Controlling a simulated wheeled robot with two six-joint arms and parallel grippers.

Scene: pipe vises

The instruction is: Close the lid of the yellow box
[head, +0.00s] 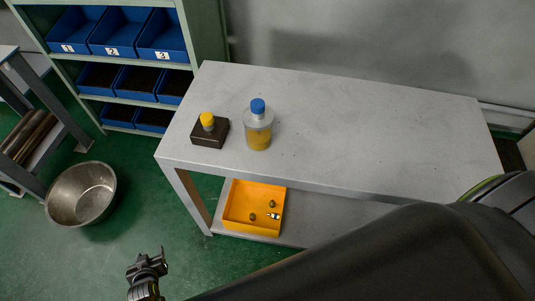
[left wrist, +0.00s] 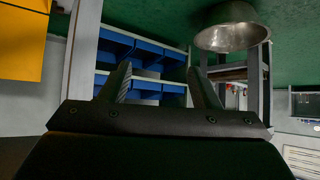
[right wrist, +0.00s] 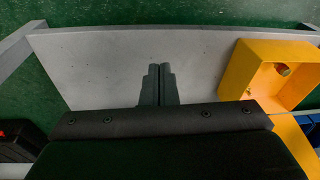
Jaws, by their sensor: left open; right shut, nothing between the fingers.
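The yellow box (head: 236,222) sits on the lower shelf of the grey table, and its open inside shows several small things. The right wrist view shows the open box (right wrist: 247,68) at the right, with a flat yellow panel (right wrist: 296,140) beside it that looks like its lid folded open. My left gripper (head: 148,262) is open and empty over the floor, left of the box and apart from it. Its spread fingers show in the left wrist view (left wrist: 160,72). My right gripper (right wrist: 158,70) is shut and empty, left of the box; my arm hides it in the head view.
The grey table (head: 350,130) carries a bottle with a blue cap (head: 258,128) and a dark block with a yellow knob (head: 209,132). A metal bowl (head: 80,193) stands on the green floor at left. Shelves with blue bins (head: 120,32) stand behind. A yellow surface (left wrist: 22,42) shows in the left wrist view.

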